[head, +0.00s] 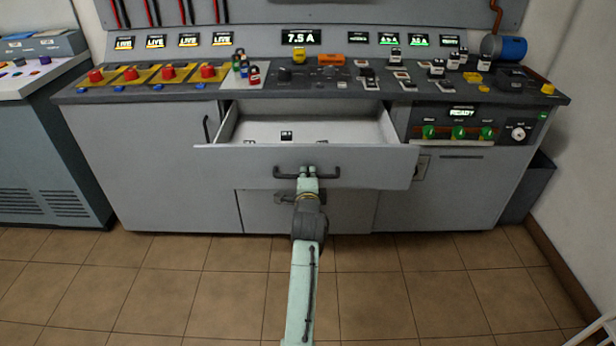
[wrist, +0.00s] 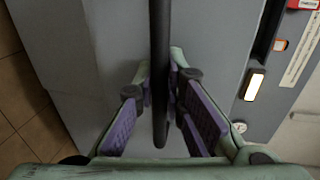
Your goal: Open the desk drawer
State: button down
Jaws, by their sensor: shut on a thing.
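The desk drawer (head: 234,165) is a wide grey front in the middle of the grey desk, and it stands pulled out in the head view. Its pale inside shows, with a few small dark items (head: 287,135) on its floor. A black bar handle (head: 325,173) runs across the drawer front. My gripper (head: 307,171) is at the middle of this handle. In the wrist view the handle (wrist: 160,75) passes between the two purple-padded fingers of my gripper (wrist: 160,95), which are shut on it.
The desk top (head: 310,95) carries red push buttons (head: 168,72), small switches and lit displays. A green-knobbed panel (head: 458,132) is right of the drawer. Another console (head: 45,140) stands at the left. The tiled floor (head: 180,290) before the desk is clear beside my arm.

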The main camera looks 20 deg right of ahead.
dwell(0.3)
jog(key=c, duration=1.7)
grip_release()
jog(key=shift+o, duration=0.2)
jog(key=shift+s, duration=0.1)
jog(key=v, duration=1.1)
jog(key=shift+s+a, duration=0.2)
jog(key=shift+s, duration=0.15)
